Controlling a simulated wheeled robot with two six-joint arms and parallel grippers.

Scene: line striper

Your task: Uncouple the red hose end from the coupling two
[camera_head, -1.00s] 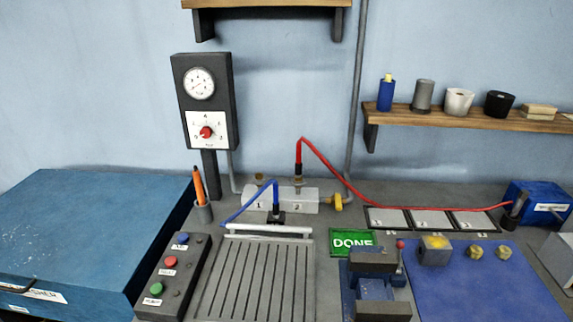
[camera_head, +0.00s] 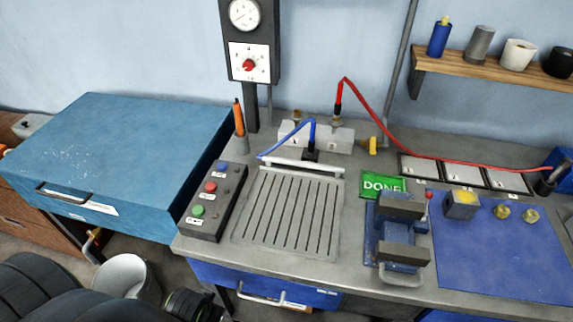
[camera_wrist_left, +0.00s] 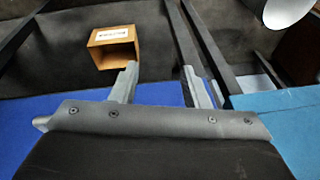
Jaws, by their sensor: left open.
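The red hose end (camera_head: 338,95) stands upright on coupling two (camera_head: 337,120), the brass fitting at the right part of the grey manifold block (camera_head: 310,137) in the head view. It looks seated there; the exact joint is too small to tell. The red hose (camera_head: 372,118) rises from it, then runs right across the bench. My left gripper (camera_wrist_left: 160,88) is open and empty in the left wrist view, its two fingers apart, far from the hose. My right gripper is not in view.
A blue hose (camera_head: 290,138) arches in front of the manifold to a dark fitting. A yellow handle (camera_head: 373,146) sits at the manifold's right end. A button box (camera_head: 212,200), slotted plate (camera_head: 290,210) and vise (camera_head: 398,232) stand nearer.

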